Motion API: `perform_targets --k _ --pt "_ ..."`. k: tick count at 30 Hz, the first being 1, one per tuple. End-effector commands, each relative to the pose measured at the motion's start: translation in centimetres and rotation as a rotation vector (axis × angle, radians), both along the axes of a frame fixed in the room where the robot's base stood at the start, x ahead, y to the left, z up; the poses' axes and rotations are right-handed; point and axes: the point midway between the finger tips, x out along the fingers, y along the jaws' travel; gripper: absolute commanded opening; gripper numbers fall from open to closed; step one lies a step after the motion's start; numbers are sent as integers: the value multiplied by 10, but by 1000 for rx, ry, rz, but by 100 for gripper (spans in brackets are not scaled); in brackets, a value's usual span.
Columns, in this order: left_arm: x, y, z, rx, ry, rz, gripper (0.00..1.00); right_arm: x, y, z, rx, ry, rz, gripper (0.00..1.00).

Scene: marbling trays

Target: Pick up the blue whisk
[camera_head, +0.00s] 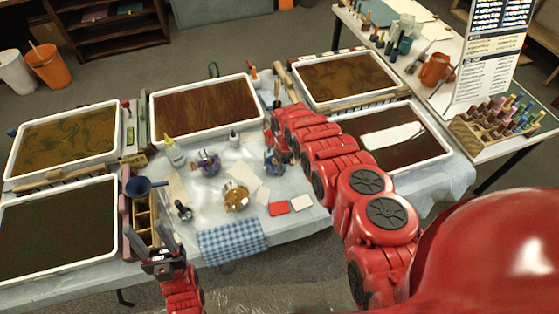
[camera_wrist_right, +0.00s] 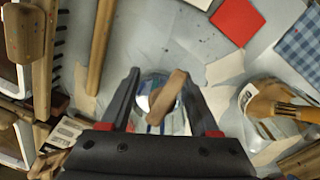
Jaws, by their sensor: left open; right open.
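In the right wrist view a clear jar (camera_wrist_right: 151,87) stands between the fingers of my right gripper (camera_wrist_right: 155,72). A wooden handle (camera_wrist_right: 168,94) leans across its mouth, with some blue beside it. This may be the blue whisk, but its head is not clear. In the head view a jar with blue in it (camera_head: 273,162) is at the end of my right arm, partly hidden. My right gripper is open around the jar and handle; I cannot tell whether it touches them. My left gripper (camera_head: 163,234) is open and empty near the table's front left.
Another jar (camera_head: 207,163) and an amber jar (camera_head: 236,197) stand left of my right gripper. A squeeze bottle (camera_head: 174,152) is further left. White-rimmed trays (camera_head: 150,110) surround the middle. A checked cloth (camera_head: 232,242) lies at the front edge, near a red card (camera_head: 279,208).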

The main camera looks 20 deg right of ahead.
Motion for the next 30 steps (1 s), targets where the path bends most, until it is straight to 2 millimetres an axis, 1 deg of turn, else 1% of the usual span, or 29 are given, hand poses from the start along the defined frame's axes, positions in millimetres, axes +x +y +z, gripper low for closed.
perform_targets --k 3,4,8,9,11,12,14,30 --pt "0 0 0 0 0 0 50 0 0 0 0 0 1 62" --pt "0 0 0 0 0 0 50 0 0 0 0 0 1 60" --pt "0 0 0 0 0 0 50 0 0 0 0 0 1 37" --pt "0 0 0 0 0 0 50 0 0 0 0 0 1 30" --pt "0 0 0 0 0 0 50 0 0 0 0 0 1 19" --pt "0 0 0 0 0 0 50 0 0 0 0 0 1 12" --pt "0 0 0 0 0 0 50 0 0 0 0 0 1 1" --pt "0 0 -1 0 0 0 50 0 1 2 0 -1 1 0"
